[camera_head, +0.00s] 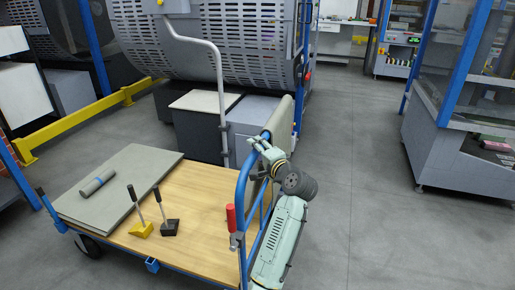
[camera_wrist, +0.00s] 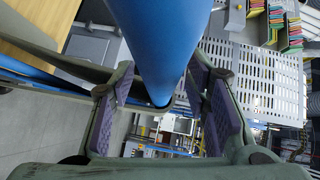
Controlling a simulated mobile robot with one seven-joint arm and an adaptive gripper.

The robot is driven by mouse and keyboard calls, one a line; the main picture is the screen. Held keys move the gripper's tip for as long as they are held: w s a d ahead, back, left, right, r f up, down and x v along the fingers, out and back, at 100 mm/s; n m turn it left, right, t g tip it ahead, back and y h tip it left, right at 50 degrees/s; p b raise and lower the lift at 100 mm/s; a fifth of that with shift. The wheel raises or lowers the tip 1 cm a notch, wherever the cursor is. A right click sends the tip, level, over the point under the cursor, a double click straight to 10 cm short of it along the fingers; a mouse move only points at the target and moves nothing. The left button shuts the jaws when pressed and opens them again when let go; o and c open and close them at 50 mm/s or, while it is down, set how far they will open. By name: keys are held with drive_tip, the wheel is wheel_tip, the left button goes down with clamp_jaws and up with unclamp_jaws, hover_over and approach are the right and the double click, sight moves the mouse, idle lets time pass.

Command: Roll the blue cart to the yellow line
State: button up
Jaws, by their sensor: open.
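The blue cart (camera_head: 200,220) stands at the lower left of the head view, with a wooden deck and an upright blue tube handle (camera_head: 243,192) at its right end. My gripper (camera_head: 259,145) is at the top of this handle, with my arm coming from the lower right. In the wrist view, my gripper (camera_wrist: 162,88) is open, with the blue handle tube (camera_wrist: 162,45) between its two purple-padded fingers. I cannot tell whether either finger touches the tube. I see no yellow line on the floor; a yellow rail (camera_head: 85,118) stands at the left.
A large grey machine (camera_head: 210,45) stands behind the cart. A glass-sided cabinet (camera_head: 440,150) stands right; the floor between is clear.

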drive_tip(key=shift+w+a, duration=0.1)
drive_tip(key=shift+w, duration=0.05)
drive_tip(key=shift+c, duration=0.2)
clamp_jaws()
idle(0.3)
idle(0.4)
